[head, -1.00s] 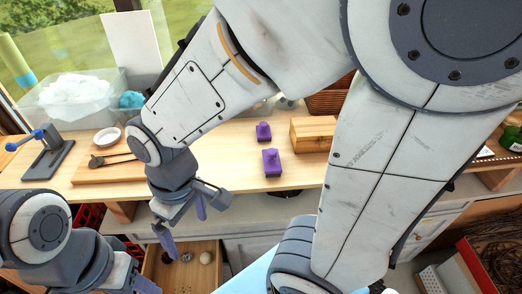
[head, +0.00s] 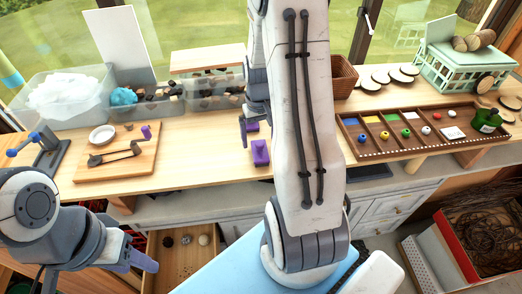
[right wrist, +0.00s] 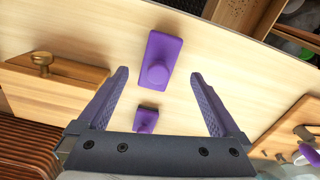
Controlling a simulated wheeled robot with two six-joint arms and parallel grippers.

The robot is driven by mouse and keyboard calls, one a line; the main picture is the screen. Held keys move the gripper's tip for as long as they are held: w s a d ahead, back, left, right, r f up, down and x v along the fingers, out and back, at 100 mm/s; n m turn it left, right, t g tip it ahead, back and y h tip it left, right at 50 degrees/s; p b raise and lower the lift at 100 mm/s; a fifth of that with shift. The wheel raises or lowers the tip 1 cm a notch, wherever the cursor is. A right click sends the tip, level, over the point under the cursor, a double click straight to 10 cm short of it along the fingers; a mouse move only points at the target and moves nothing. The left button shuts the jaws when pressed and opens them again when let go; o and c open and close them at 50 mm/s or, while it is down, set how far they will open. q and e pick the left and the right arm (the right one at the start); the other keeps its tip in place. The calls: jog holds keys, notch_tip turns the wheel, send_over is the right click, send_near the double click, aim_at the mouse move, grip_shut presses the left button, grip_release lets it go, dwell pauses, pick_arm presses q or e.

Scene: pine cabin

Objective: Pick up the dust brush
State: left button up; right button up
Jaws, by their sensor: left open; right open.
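The nearer, larger block (head: 260,153) shows in the right wrist view (right wrist: 158,60) ahead, between the fingertips' lines. The smaller block (head: 252,127) is behind it; in the right wrist view (right wrist: 147,119) it has a dark edge and lies lower, between the fingers. My right gripper (right wrist: 159,74) is open and empty above them, partly hidden by my arm in the head view. My left gripper (head: 142,256) is open and empty at lower left, away from the blocks.
A wooden box with a brass knob (right wrist: 55,85) stands beside the blocks. A board (head: 95,172) with a purple-handled tool and a white dish is at left. A sectioned tray (head: 430,152) is at right. An open drawer (head: 172,262) holds several small round things.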

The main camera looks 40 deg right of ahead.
aim_at(260, 150)
jog(key=shift+f, duration=0.55)
jog(key=shift+f+p, duration=0.3)
jog(key=shift+p, duration=0.1)
notch_tip(260, 150, down, 3)
jog(key=shift+d+f+p, duration=0.1)
jog(key=shift+p, duration=0.7)
jog(key=shift+w+f, duration=0.1)
jog(key=shift+f, duration=0.55)
jog(key=shift+c, duration=0.3)
jog(key=c, duration=1.4)
